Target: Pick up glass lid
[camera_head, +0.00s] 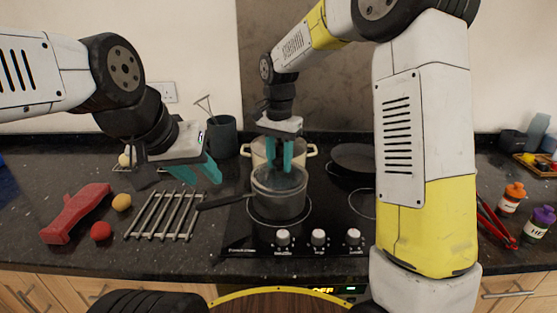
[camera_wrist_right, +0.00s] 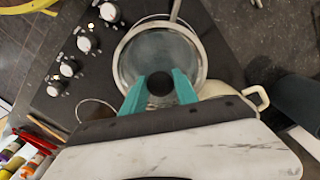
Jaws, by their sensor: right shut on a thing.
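The glass lid (camera_head: 293,181) is on the grey saucepan (camera_head: 277,206) on the hob; its clear pane and metal rim also show in the right wrist view (camera_wrist_right: 160,50). Its round black knob (camera_wrist_right: 160,84) sits between the teal fingers of my right gripper (camera_wrist_right: 160,88). My right gripper (camera_head: 279,165) comes down from above and is shut on that knob. Whether the lid touches the pan rim is unclear. My left gripper (camera_head: 203,175) is empty, its fingers apart, above the counter left of the pan.
A cream pot (camera_head: 262,148) stands right behind the saucepan, and a dark frying pan (camera_head: 352,160) is at the back right. A metal rack (camera_head: 165,215) lies left of the saucepan's handle. Bottles (camera_head: 511,196) and red tongs (camera_head: 494,222) are on the right counter.

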